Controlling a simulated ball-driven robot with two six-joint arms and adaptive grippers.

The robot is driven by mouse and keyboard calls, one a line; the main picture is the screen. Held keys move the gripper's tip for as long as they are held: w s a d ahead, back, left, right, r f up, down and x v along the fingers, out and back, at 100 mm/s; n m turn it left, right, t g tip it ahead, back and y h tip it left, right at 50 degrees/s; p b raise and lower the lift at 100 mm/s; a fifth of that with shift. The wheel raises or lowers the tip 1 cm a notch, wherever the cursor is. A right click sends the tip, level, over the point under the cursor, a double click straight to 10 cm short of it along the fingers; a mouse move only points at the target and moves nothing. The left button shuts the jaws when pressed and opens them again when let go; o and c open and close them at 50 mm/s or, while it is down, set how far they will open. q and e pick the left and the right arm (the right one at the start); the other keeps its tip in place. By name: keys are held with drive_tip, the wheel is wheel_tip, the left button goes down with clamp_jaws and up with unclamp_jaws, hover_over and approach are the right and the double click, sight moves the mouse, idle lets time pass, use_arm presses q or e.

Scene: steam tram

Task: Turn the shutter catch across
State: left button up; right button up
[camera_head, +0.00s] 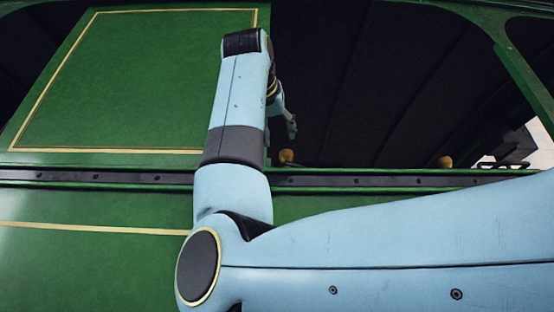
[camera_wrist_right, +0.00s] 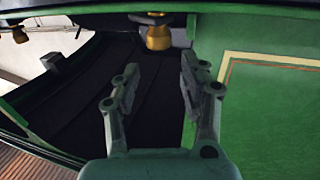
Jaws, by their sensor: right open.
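The green shutter (camera_head: 150,75) with a gold border line fills the upper left of the head view. It also shows at the right in the wrist view (camera_wrist_right: 275,115). A brass knob (camera_head: 286,156), perhaps the shutter catch, sits on the rail by the shutter's right edge. The wrist view shows a brass knob on a dark mount (camera_wrist_right: 158,38) at top centre, beyond my fingertips. My right gripper (camera_head: 290,128) is partly hidden behind my arm in the head view. In the wrist view my right gripper (camera_wrist_right: 160,72) is open, empty and apart from the knob.
A dark rail (camera_head: 100,178) with small holes runs along under the shutter. A second brass knob (camera_head: 446,161) stands farther right on it. The dark opening (camera_head: 390,80) right of the shutter is framed by a green post. A green lower panel (camera_head: 90,265) lies below.

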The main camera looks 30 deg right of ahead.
sight(285, 150)
drive_tip(key=p+x, duration=0.3)
drive_tip(key=x, duration=0.5)
drive_tip(key=shift+w+d+p, duration=0.15)
drive_tip(key=shift+p, duration=0.15)
drive_tip(key=shift+w+d, duration=0.35)
drive_tip(key=shift+d, duration=0.2)
drive_tip(key=shift+w+f, duration=0.1)
drive_tip(key=c, duration=0.8)
use_arm(q)
drive_tip(key=s+r, duration=0.1)
drive_tip(key=s+d+r, duration=0.1)
drive_tip(key=s+r, duration=0.1)
drive_tip(key=r, duration=0.1)
drive_tip(key=shift+d, duration=0.35)
use_arm(e)
clamp_jaws()
use_arm(q)
drive_tip(key=shift+w, duration=0.1)
